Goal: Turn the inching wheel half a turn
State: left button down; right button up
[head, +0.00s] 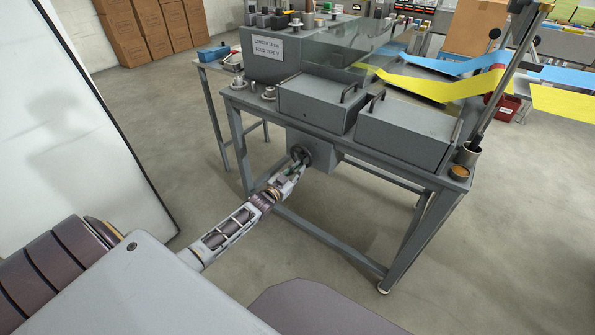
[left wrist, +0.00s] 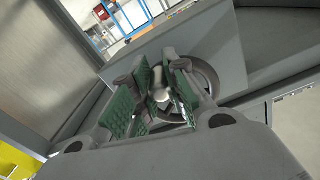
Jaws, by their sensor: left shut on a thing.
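The inching wheel (head: 303,153) is a dark round handwheel on the grey box under the machine table. In the left wrist view its dark rim (left wrist: 208,76) shows behind my fingers. My left gripper (head: 297,164) reaches it from the lower left. In the left wrist view the green-padded fingers of the left gripper (left wrist: 163,95) are closed around a pale, rounded knob (left wrist: 162,97) in front of the wheel. The fingers hide part of the wheel and knob. My right gripper is not in view.
The grey machine table (head: 375,160) carries two grey lidded boxes with handles (head: 405,130). Its legs and lower bar stand close to my left arm. Yellow cloth (head: 440,88) runs off at the right. A pale panel (head: 75,130) stands at the left. Bare floor lies between.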

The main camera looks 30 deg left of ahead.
pick_arm(q)
jog(key=shift+s+f, duration=0.1)
jog(key=shift+f, duration=0.2)
jog(key=c, duration=1.4)
grip_release()
jog(key=shift+o, duration=0.2)
jog(key=shift+r, duration=0.15)
jog(key=shift+s, duration=0.1)
jog(key=s+a, duration=0.1)
jog(key=s, duration=1)
jog(key=shift+s, duration=0.3)
jog(key=shift+d, duration=0.1)
